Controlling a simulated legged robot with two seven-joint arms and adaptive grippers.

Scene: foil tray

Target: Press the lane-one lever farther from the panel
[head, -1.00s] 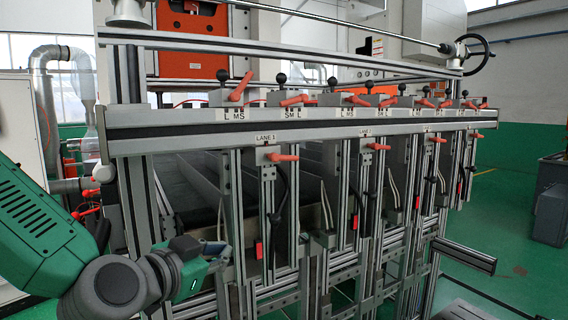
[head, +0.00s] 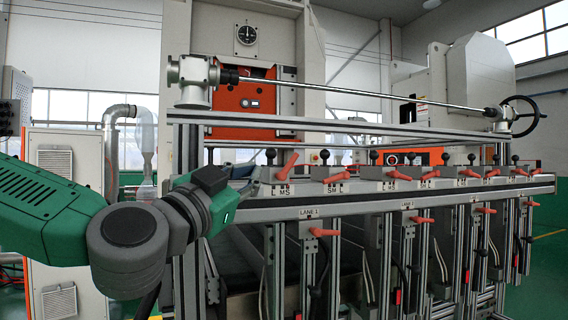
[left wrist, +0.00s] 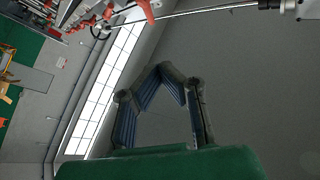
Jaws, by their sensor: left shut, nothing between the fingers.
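The rail (head: 400,197) carries a "LANE 1" label (head: 309,213). Above the label, a red-orange lever (head: 289,164) with a black-ball knob (head: 270,154) beside it stands over the letters "L MS". Another red-orange lever (head: 334,175) is to its right, over "SM L". A lower red-orange lever (head: 324,232) sticks out just right of the label. My left gripper (head: 243,174) is left of the first upper lever, apart from it, partly hidden by its wrist. In the left wrist view its fingers (left wrist: 168,72) meet at the tips, with nothing between them. My right gripper is not in view.
More levers line the rail to the right. A horizontal rod (head: 370,93) with a handwheel (head: 522,117) runs above the rail on a beam. An orange machine panel (head: 245,92) stands behind. In the left wrist view, grey wall fills the space past the fingers.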

